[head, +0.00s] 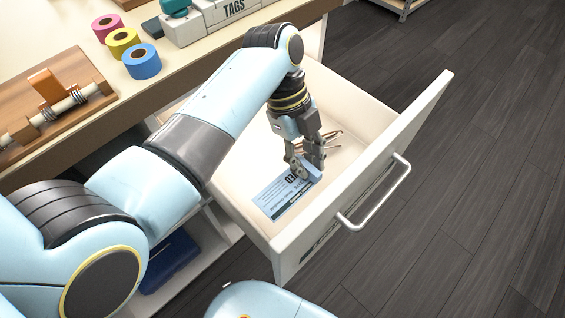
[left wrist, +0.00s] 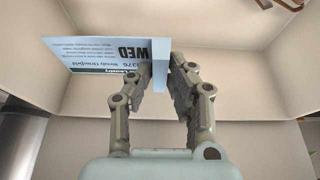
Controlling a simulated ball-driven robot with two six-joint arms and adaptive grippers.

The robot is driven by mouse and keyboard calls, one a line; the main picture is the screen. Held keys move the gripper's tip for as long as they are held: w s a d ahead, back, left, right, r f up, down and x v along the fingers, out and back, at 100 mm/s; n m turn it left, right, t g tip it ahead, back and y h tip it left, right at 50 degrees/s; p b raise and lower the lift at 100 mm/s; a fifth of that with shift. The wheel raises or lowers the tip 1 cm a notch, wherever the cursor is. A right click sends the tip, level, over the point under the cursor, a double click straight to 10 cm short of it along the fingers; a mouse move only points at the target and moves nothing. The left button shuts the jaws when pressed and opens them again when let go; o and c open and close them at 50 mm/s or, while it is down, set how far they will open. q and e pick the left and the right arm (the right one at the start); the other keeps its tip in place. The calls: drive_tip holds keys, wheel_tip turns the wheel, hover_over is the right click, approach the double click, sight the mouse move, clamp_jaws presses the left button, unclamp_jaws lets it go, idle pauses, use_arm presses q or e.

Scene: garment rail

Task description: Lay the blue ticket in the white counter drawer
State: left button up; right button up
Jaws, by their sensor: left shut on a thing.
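The blue ticket (head: 281,197) is a flat light-blue card with dark print, seen over the floor of the open white counter drawer (head: 425,108). My left gripper (head: 308,172) reaches down inside the drawer and is shut on the ticket's thicker end tab. In the left wrist view the ticket (left wrist: 100,52) extends left from the fingertips (left wrist: 168,75), with "WED" readable. Whether the ticket touches the drawer floor I cannot tell. The right gripper does not show.
Glasses (head: 329,139) lie in the drawer behind the gripper. The drawer's front panel with its metal handle (head: 378,196) stands at the right. On the counter are coloured tape rolls (head: 142,61), a wooden board (head: 60,100) and a "TAGS" box (head: 232,8).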

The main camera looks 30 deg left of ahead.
use_arm(q)
drive_tip(key=b, duration=0.1)
hover_over(306, 195)
drive_tip(key=a, duration=0.1)
drive_tip(key=f, duration=0.5)
drive_tip(key=shift+w+a+f, duration=0.1)
drive_tip(key=shift+w+f, duration=0.15)
drive_tip(key=shift+f, duration=0.1)
wheel_tip(306, 195, down, 4)
drive_tip(key=shift+r+b, duration=0.2)
drive_tip(key=shift+b, duration=0.5)
drive_tip(key=o, duration=0.8)
drive_tip(key=shift+c, duration=0.2)
drive_tip(key=p+v, duration=0.2)
drive_tip(key=v, duration=0.5)
drive_tip(key=shift+r, duration=0.3)
drive_tip(key=shift+a, duration=0.1)
